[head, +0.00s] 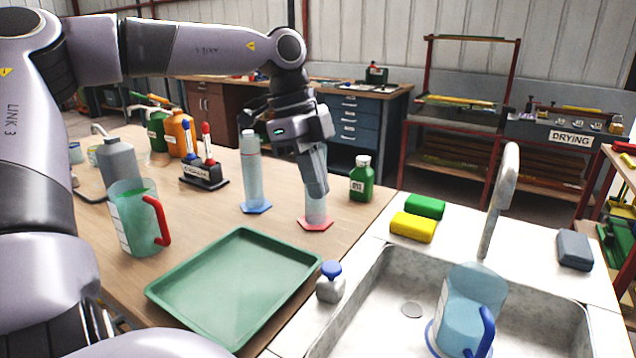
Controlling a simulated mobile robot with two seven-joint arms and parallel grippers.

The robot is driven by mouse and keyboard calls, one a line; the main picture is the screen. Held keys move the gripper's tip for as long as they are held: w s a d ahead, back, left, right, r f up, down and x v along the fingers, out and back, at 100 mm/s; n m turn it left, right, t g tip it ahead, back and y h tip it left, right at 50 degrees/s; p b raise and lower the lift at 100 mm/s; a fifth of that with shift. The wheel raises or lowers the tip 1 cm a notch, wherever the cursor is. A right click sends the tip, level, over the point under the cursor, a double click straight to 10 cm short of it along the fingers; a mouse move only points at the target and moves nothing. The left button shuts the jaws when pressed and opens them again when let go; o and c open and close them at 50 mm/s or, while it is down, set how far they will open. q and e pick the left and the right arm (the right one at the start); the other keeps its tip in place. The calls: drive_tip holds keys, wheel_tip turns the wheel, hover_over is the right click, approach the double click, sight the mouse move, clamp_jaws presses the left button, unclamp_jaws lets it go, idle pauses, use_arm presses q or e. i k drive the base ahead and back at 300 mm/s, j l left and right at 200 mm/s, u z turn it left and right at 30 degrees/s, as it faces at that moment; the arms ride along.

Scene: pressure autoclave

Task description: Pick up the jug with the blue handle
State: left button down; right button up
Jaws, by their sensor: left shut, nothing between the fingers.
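The jug with the blue handle (470,305) stands upright in the sink at the lower right, and it looks blue and see-through. Its blue handle (482,334) faces the lower right. Another jug with a red handle (135,218) stands on the wooden bench at the left. My left gripper (317,188) points down over the bench, shut and empty, in front of the cylinder with the red base (316,223). It is well up and left of the blue-handled jug. Whether it touches the cylinder I cannot tell. My right gripper is not in view.
A green tray (235,341) lies on the bench in front. A small bottle with a blue top (330,283) stands by the sink (565,325). The tap (500,195) rises behind the jug. A blue-based cylinder (253,180), a green bottle (360,180) and sponges (413,227) are nearby.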

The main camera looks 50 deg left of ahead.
sight(471, 301)
drive_tip(key=k, duration=1)
